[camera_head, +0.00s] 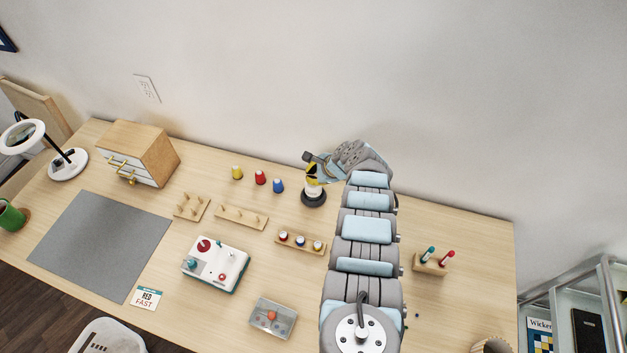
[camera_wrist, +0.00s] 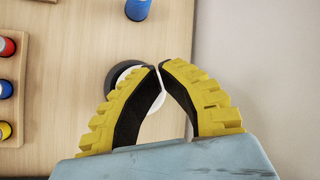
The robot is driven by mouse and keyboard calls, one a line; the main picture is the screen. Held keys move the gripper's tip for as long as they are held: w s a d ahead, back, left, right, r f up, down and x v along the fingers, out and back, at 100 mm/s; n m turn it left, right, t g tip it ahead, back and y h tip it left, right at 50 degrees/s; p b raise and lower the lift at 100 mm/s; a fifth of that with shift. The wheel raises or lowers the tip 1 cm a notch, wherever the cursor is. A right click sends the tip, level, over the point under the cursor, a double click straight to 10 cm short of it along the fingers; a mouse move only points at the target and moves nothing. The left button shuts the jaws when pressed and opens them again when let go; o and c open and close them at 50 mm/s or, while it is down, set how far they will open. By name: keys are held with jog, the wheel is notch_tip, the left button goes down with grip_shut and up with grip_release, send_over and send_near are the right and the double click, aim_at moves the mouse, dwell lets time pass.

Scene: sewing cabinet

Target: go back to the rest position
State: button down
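My gripper (camera_head: 311,175) is near the back edge of the table, above a round black-based item (camera_head: 313,200) with a white upper part. In the wrist view my gripper (camera_wrist: 159,67) shows two yellow fingers with black pads. Their tips come together with only a thin gap, and nothing is seen held between them. The white top (camera_wrist: 122,73) of the black-based item shows behind the fingers, partly hidden by them. I cannot tell how far above it the tips are.
Yellow, red and blue spools (camera_head: 278,186) stand left of my gripper. A spool rack (camera_head: 317,251), peg boards, a white sewing device (camera_head: 226,263) and a clear box (camera_head: 273,330) lie in front. A holder (camera_head: 431,268) with two tools stands right. The wall (camera_head: 400,80) is close behind.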

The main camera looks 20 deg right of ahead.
jog(key=shift+r+p, duration=0.5)
jog(key=shift+r, duration=0.05)
notch_tip(320, 180, up, 6)
jog(key=p, duration=0.5)
jog(key=shift+p, duration=0.4)
